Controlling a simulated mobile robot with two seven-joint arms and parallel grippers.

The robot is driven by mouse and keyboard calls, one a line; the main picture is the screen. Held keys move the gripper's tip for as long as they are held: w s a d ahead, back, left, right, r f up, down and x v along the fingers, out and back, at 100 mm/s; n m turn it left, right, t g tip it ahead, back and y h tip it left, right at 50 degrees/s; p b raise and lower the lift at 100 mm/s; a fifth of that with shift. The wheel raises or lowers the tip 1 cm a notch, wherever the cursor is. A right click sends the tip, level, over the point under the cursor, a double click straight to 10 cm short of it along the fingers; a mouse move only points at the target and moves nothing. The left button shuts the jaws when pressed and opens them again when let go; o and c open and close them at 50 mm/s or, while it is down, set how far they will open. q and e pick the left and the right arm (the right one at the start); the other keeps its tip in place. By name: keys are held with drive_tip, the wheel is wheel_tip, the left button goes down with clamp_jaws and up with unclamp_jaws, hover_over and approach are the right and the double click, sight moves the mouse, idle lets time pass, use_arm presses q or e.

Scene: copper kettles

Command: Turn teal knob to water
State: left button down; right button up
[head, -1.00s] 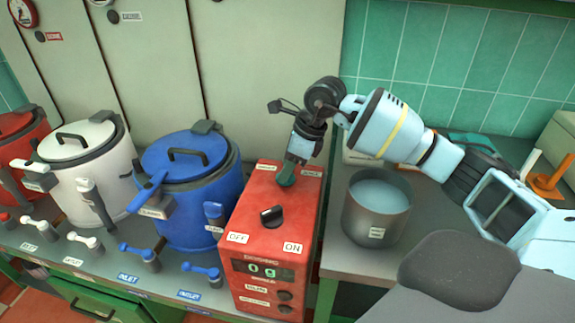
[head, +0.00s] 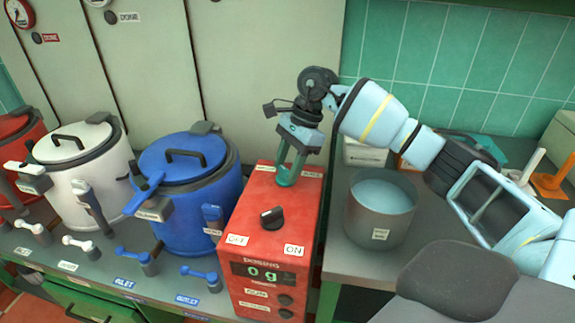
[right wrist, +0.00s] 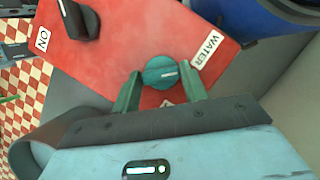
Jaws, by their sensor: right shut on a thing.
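The teal knob (right wrist: 160,73) is on the top of the red dosing box (head: 275,225), toward its back edge. Its white mark points right in the right wrist view, roughly toward the WATER label (right wrist: 207,50). My right gripper (right wrist: 161,80) has its two green fingers on opposite sides of the knob, shut on it. In the head view the right gripper (head: 288,180) comes down from above and its fingers largely hide the knob. A second label beside the knob is partly covered by a finger. My left gripper is not in view.
A black knob (head: 272,217) sits in front, between the OFF and ON labels. The display (head: 264,272) reads 0 g. A blue kettle (head: 187,190) stands close on the left, a grey pot (head: 381,215) on the right. A white kettle (head: 85,170) is farther left.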

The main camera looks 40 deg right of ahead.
idle(0.6)
drive_tip(key=o, duration=1)
drive_tip(key=shift+v, duration=3.9)
